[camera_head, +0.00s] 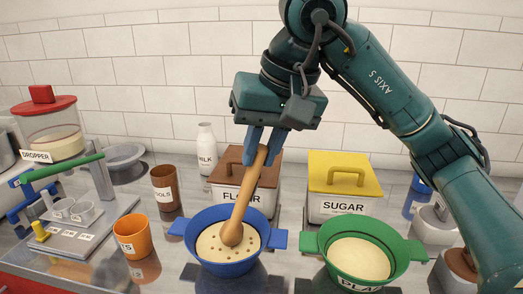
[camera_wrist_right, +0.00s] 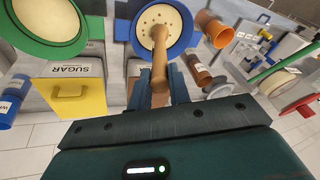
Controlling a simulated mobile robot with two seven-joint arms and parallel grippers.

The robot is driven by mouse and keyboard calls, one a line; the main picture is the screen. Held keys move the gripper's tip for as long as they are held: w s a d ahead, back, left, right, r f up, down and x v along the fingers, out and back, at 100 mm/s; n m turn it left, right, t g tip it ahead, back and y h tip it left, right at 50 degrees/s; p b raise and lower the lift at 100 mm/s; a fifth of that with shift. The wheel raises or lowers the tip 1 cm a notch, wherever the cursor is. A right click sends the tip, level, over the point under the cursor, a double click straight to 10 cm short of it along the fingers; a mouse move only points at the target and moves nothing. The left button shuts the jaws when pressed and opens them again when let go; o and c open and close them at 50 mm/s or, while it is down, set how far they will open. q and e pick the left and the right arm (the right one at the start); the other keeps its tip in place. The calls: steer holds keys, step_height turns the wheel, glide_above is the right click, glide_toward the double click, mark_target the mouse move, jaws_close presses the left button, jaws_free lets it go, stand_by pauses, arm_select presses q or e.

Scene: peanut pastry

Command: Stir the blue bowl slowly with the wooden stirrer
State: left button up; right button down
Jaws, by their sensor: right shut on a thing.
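The blue bowl (camera_head: 228,268) stands on the metal counter and holds a pale mix with brown bits. My right gripper (camera_head: 264,147) is shut on the upper part of the wooden stirrer (camera_head: 242,203), above the bowl. In the right wrist view, the stirrer (camera_wrist_right: 159,62) runs from between the fingers (camera_wrist_right: 160,85) into the blue bowl (camera_wrist_right: 188,38). My left gripper is not in view.
A green bowl (camera_head: 409,251) of pale mix stands close to the right. The brown flour box (camera_head: 226,172) and yellow sugar box (camera_head: 343,176) stand behind. An orange cup (camera_head: 133,236), a brown cup (camera_head: 165,188) and a milk bottle (camera_head: 207,148) stand left and behind. A dropper stand (camera_head: 65,240) is far left.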

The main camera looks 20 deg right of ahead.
steer(key=shift+r+p, duration=0.3)
steer(key=shift+r, duration=0.3)
step_height(320, 180, up, 3)
steer(key=shift+f+p, duration=0.15)
steer(key=shift+p, duration=0.95)
step_height(320, 180, up, 2)
steer(key=shift+p, duration=0.9)
steer(key=shift+r+p, duration=1)
steer(key=shift+r, duration=0.15)
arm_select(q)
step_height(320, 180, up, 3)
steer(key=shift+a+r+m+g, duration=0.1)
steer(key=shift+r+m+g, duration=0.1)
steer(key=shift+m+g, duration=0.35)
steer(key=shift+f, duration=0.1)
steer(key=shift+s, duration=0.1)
arm_select(e)
steer(key=shift+f, duration=0.1)
